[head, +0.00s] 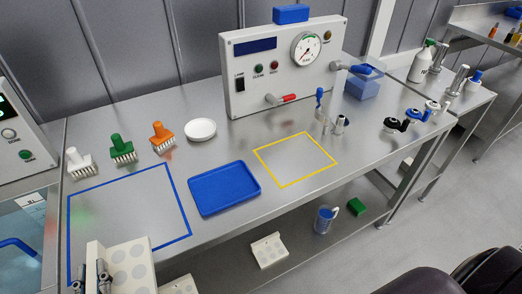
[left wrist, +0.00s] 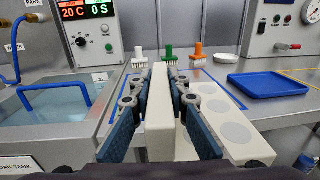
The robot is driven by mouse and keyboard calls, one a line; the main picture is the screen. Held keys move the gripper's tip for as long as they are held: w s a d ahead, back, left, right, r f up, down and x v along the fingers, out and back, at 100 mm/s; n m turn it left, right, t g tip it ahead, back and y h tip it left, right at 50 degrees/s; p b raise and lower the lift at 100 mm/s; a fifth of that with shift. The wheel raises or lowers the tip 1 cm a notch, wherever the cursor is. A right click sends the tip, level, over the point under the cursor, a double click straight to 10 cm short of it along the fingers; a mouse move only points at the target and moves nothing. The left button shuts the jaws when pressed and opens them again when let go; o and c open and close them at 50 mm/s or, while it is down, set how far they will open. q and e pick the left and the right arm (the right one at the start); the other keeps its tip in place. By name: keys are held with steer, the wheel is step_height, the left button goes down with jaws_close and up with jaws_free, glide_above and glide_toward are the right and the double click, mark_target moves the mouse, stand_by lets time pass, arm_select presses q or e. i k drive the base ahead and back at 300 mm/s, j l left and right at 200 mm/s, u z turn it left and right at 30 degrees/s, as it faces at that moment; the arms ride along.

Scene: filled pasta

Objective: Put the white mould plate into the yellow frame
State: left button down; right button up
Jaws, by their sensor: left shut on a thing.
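The white mould plate (head: 130,257) has grey round marks on its face and a raised rib. It is at the lower left of the head view, partly cut off. In the left wrist view the plate (left wrist: 225,128) shows its round marks to the right of the rib. My left gripper (left wrist: 160,98) is shut on the rib, a finger on each side; its fingers also show in the head view (head: 93,275). The yellow frame (head: 322,174) is a flat, empty outline on the steel table, well to the right of the plate. My right gripper is not in view.
A blue frame outline (head: 180,200) lies by the plate. A blue tray (head: 224,188) lies between it and the yellow frame. Brushes (head: 118,148), a white dish (head: 200,130) and a gauge box (head: 255,80) stand behind. Another white plate (head: 268,251) is on the lower shelf.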

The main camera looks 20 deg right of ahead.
mark_target(295, 157)
steer(key=l+u, duration=0.15)
steer(key=l, duration=0.3)
steer(key=k+l+u, duration=0.2)
steer(key=l, duration=0.3)
steer(key=l+u, duration=0.15)
steer(key=l, duration=0.3)
steer(key=k+l+u, duration=0.15)
steer(key=l, duration=0.3)
steer(key=k+l+u, duration=0.15)
steer(key=l, duration=0.3)
steer(key=i, duration=0.05)
